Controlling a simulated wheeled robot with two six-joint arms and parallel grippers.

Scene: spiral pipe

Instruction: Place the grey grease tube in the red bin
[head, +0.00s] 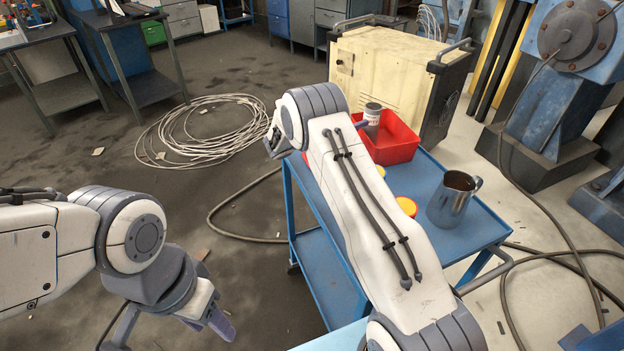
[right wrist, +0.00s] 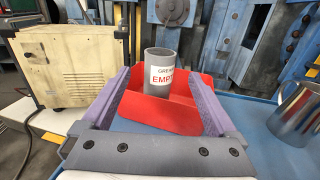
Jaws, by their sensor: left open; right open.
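The grey grease tube (head: 372,118) stands upright, apparently inside the red bin (head: 398,153), towards its back left in the head view. In the right wrist view the tube (right wrist: 160,62) has a white label with red "EMPTY" lettering, and the red bin (right wrist: 165,118) is around its lower part. My right gripper (right wrist: 160,78) is open, its purple fingers apart on either side of the tube, with clear gaps. In the head view my right arm hides most of that gripper. My left gripper (head: 214,318) is open and empty, low over the floor at left.
The bin is on a blue cart (head: 433,178) with a metal mug (head: 454,199) and an orange-lidded container (head: 406,206). A cream cabinet (head: 385,75) stands behind the cart. A coiled cable (head: 200,130) lies on the floor at left.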

